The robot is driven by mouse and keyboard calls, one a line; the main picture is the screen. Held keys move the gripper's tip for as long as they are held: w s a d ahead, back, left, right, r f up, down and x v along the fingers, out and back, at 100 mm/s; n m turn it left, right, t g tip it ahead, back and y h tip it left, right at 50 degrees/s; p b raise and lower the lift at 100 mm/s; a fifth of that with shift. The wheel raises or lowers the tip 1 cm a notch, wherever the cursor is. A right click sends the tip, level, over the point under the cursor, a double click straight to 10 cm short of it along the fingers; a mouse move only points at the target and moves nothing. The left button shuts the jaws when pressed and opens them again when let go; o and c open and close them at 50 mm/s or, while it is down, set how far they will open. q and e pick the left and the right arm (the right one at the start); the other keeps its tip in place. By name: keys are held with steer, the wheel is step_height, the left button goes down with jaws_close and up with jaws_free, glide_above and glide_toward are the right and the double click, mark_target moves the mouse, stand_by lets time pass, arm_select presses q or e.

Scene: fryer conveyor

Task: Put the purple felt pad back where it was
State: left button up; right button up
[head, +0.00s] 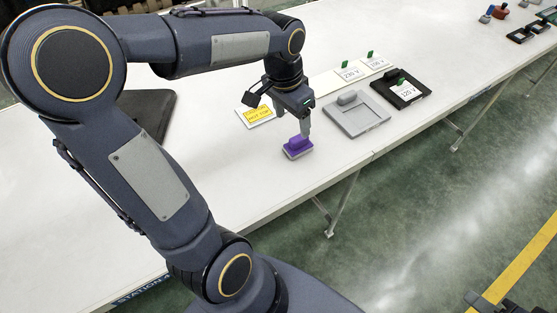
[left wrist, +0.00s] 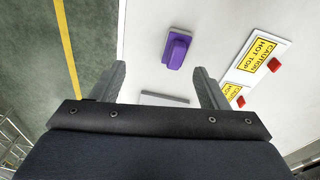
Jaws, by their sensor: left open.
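The purple felt pad (head: 298,148), a flat base with a raised purple block, lies on the white table near its front edge. It also shows in the left wrist view (left wrist: 177,50), beyond the fingertips. My left gripper (head: 304,128) is open and empty, above and close to the pad in the head view. Its two spread fingers show in the left wrist view (left wrist: 158,72) with bare table between them. In the head view the fingers partly overlap the pad's back edge. A dark part at the bottom right corner may be my right gripper (head: 482,302); its jaws are unclear.
A grey tray (head: 366,128) with a raised block and a black tray (head: 421,91) with a 120 V card stand right of the pad. A yellow caution card (head: 258,114) lies left of the gripper. Voltage cards (head: 350,74) stand behind. A dark flat object lies at the left.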

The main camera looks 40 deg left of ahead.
arm_select(q)
steer(key=s+d+n+t+h, duration=0.1)
steer(key=s+d+n+t, duration=0.1)
steer(key=s, duration=0.6)
steer(key=s+d+n+t+h, duration=0.1)
steer(key=s+d, duration=0.3)
steer(key=s, duration=0.4)
steer(key=shift+d+r+n+t+h, duration=0.15)
steer(key=shift+n+t+h, duration=0.25)
steer(key=shift+n+t, duration=0.35)
